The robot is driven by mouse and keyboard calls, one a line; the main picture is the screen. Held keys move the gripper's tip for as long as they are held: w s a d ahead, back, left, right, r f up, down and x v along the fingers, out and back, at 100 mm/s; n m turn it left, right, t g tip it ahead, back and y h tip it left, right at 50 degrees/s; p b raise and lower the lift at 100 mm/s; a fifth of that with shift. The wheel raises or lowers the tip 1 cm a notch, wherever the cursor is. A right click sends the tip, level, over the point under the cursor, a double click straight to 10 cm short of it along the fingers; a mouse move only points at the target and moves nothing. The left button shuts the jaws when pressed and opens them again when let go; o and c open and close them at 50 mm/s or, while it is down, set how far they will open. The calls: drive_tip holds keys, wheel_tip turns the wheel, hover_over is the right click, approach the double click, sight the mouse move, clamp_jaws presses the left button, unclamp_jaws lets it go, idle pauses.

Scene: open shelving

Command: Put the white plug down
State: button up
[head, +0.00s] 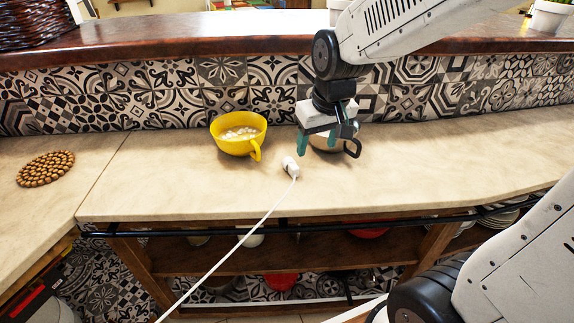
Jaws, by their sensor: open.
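The white plug (290,166) lies on the beige countertop (190,186), right of a yellow bowl. Its white cord (240,240) runs over the counter's front edge and down to the lower left. My gripper (316,150) points down just above and right of the plug. Its green fingers are apart, with nothing seen between them but the metal cup behind. The plug appears outside the fingers, and I see no contact.
A yellow bowl (237,148) with a handle and pale contents stands at the left. A metal cup (329,142) with a dark handle is partly hidden behind my gripper. A beaded trivet (45,169) lies far left. The counter's right side is clear.

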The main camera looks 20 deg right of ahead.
approach(291, 163)
drive_tip(key=s+x, duration=0.1)
drive_tip(key=x, duration=0.1)
drive_tip(key=shift+t, duration=0.3)
drive_tip(key=x, duration=0.8)
drive_tip(key=shift+w+f, duration=0.1)
drive_tip(key=shift+w, duration=0.2)
drive_tip(key=c, duration=1.2)
drive_tip(key=shift+o, duration=0.2)
